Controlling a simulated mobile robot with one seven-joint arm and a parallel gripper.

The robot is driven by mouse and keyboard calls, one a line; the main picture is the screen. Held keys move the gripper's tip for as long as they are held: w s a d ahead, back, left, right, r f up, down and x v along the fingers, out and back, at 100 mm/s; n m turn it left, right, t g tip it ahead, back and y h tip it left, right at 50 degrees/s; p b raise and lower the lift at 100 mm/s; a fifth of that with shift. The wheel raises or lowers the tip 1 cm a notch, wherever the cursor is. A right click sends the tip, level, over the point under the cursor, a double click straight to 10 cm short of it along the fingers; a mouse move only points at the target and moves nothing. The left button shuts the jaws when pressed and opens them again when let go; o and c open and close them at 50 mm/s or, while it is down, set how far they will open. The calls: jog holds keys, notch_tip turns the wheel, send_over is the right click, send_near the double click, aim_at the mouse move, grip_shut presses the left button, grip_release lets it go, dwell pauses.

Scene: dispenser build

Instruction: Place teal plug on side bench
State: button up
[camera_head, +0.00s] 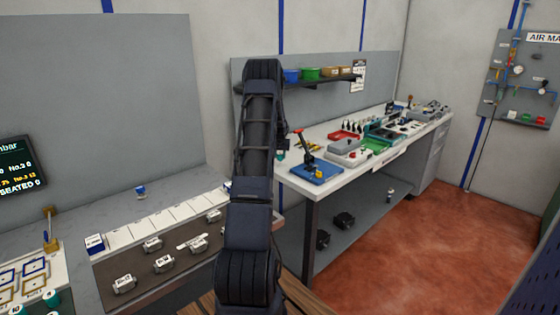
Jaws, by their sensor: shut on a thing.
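My gripper (282,148) is mostly hidden behind my raised arm, at the left end of the white-topped side bench (340,184). A small teal piece, the teal plug (281,157), shows at the gripper's lower end, and the gripper is shut on it. The plug appears above the bench's left end or just off it; I cannot tell whether it touches the top. Other teal round pieces (51,299) with white marks stand at the lower left on the grey bench (75,215).
A blue fixture with a red-topped lever (316,171) stands near the side bench's left end. Red, grey and green trays (385,142) fill much of the top behind it. A shelf with coloured bins (310,74) hangs above. Small grey parts (164,263) lie on a dark mat.

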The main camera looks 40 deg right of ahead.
aim_at(280, 156)
jog(key=shift+f, duration=1.35)
jog(key=shift+f, duration=0.15)
jog(key=o, duration=1)
